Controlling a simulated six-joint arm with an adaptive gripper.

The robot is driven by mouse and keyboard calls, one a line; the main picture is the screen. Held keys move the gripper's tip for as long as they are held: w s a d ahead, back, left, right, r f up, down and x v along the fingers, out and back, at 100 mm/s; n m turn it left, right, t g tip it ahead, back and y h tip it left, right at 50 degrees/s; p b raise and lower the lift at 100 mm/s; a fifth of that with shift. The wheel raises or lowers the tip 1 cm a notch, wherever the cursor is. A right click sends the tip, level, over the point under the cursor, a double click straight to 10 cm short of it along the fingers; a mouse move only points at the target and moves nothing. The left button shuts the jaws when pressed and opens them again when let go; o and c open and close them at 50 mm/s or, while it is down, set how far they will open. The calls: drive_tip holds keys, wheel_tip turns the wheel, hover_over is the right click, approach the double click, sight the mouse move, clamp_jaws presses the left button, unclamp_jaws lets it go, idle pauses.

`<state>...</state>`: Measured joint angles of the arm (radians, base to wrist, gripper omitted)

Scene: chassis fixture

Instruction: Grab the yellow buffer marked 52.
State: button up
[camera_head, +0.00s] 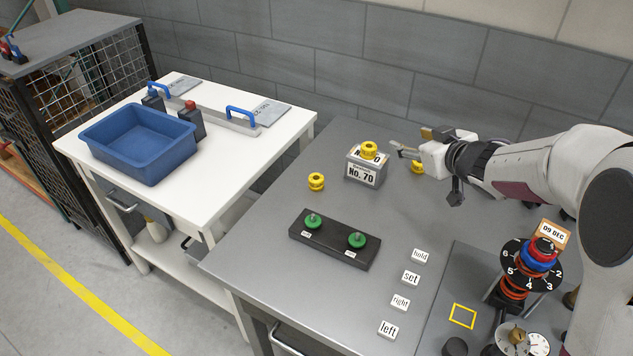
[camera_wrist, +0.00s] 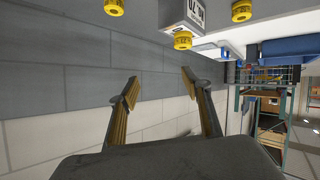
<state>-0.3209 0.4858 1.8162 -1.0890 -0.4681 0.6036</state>
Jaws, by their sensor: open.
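Three yellow buffers show. One (camera_head: 369,149) sits on top of the grey block labelled No. 70 (camera_head: 361,174). One (camera_head: 316,181) stands on the table left of the block, and one (camera_head: 417,167) stands right of it, partly behind my gripper. In the wrist view, which is upside down, they show along the top edge: the block's buffer (camera_wrist: 183,41), one to its left (camera_wrist: 114,7) and one to its right (camera_wrist: 241,11). Their number marks are too small to read surely. My gripper (camera_wrist: 160,82) is open and empty, above the table, close to the block's right side.
A black holder (camera_head: 325,240) with two green-topped pieces is in front of the block. Several white word labels (camera_head: 411,278) lie right of it. A dial stand (camera_head: 527,270) is at right. A white table (camera_head: 230,160) with a blue bin (camera_head: 150,165) is at left. A grey wall is behind.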

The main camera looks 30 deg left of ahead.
drive_tip(key=s+a+f+n+g+y, duration=0.2)
drive_tip(key=s+a+f+g, duration=0.1)
drive_tip(key=a+f, duration=0.45)
drive_tip(key=n+g+y, duration=0.2)
drive_tip(key=g, duration=0.2)
approach(323, 182)
drive_tip(key=a, duration=0.2)
drive_tip(key=f, duration=0.1)
drive_tip(key=shift+s+a, duration=0.3)
drive_tip(key=shift+a, duration=0.1)
drive_tip(key=shift+a, duration=0.1)
drive_tip(key=shift+x, duration=1.2)
drive_tip(key=shift+w, duration=0.15)
drive_tip(key=shift+x, duration=2.55)
drive_tip(key=shift+w, duration=0.15)
drive_tip(key=c, duration=1.2)
